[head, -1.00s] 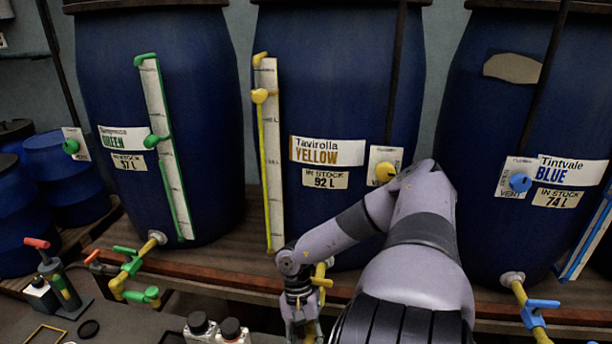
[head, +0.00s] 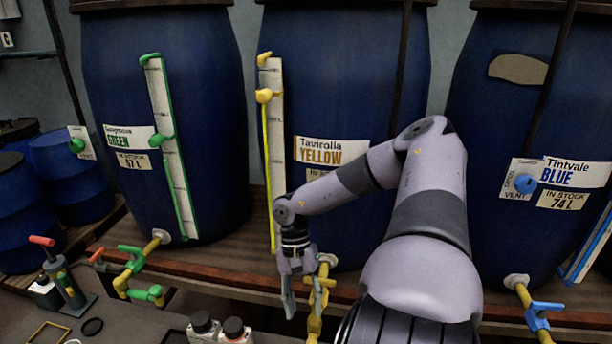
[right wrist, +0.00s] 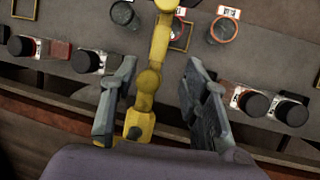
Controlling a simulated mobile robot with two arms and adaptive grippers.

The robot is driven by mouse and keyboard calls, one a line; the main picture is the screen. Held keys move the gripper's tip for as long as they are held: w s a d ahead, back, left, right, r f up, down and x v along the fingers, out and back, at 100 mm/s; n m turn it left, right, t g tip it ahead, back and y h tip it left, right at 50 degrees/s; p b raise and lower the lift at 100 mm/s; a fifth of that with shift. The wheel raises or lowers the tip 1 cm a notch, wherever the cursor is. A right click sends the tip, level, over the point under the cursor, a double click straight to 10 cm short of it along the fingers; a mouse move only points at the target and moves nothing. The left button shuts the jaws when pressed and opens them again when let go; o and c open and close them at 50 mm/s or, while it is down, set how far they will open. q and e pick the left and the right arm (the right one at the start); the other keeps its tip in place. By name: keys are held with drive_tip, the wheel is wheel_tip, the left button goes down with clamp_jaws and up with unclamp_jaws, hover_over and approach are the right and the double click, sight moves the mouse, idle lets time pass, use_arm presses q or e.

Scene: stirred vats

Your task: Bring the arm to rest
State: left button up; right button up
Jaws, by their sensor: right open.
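My right arm reaches in from the lower right of the head view, its elbow in front of the yellow vat (head: 345,100). My right gripper (head: 303,300) points down, open and empty, beside the yellow tap (head: 323,275) at the foot of that vat. In the right wrist view my right gripper (right wrist: 160,80) has its two fingers spread, with the yellow tap pipe (right wrist: 150,80) showing between them. I cannot tell whether a finger touches the pipe. The arm hides the yellow vat's vent knob and most of its stock label. My left gripper is not in view.
The green vat (head: 165,90) stands left with its green-handled tap (head: 135,265), the blue vat (head: 510,110) right with its blue-handled tap (head: 540,310). Cups (right wrist: 223,29) and more bottles show in the wrist view.

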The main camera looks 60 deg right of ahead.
drive_tip(key=shift+w+d+r, duration=0.15)
drive_tip(key=shift+r, duration=0.3)
idle(0.3)
